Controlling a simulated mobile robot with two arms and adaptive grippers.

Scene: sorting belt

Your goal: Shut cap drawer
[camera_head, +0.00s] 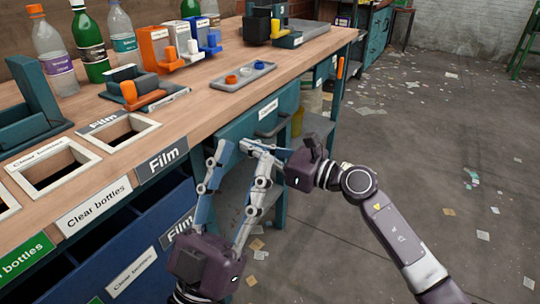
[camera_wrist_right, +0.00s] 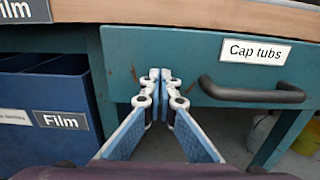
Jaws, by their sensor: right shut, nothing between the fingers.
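The cap drawer (camera_head: 238,124) is a teal front under the bench top with a dark bar handle; the wrist view shows its "Cap tubs" label and the drawer front (camera_wrist_right: 190,62). No drawer interior shows, and the front sits close under the bench edge. My right gripper (camera_head: 248,147) is shut and empty; its fingertips (camera_wrist_right: 161,74) point at the drawer front, left of the handle (camera_wrist_right: 250,92). I cannot tell whether they touch it. My left gripper (camera_head: 244,160) is open and empty, low in front of the bench, its fingers pointing up toward the drawer.
The bench top (camera_head: 190,105) holds a grey tray (camera_head: 245,82) with blue and orange caps, bottles and small coloured bins. Framed openings labelled Film and Clear bottles lie at the left, above a blue bin (camera_head: 85,265).

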